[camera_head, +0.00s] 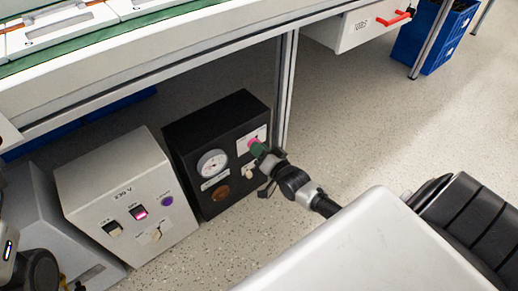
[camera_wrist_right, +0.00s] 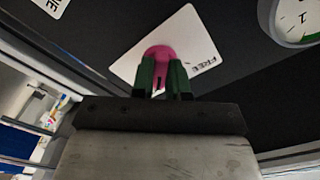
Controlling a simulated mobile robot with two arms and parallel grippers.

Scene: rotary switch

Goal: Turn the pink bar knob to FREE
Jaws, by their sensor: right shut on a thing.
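The pink bar knob (camera_head: 254,142) is on a white label plate at the upper right of the black box's front (camera_head: 224,181). In the right wrist view the pink knob (camera_wrist_right: 159,54) sits between two green fingertips, on a white plate (camera_wrist_right: 192,40) with the word FREE at its right. My right gripper (camera_head: 258,150) is shut on the knob; its green fingers (camera_wrist_right: 160,75) hide the knob's lower part. Where the knob points is hard to tell. Of my left arm, only a dark part shows at the lower left of the head view; its fingers cannot be made out.
The black box also carries a round gauge (camera_head: 212,163), a brown round part (camera_head: 221,193) and another small control. A white box (camera_head: 127,195) with switches and a purple knob (camera_head: 166,201) stands to its left. A table edge hangs above; a metal leg (camera_head: 287,90) stands behind.

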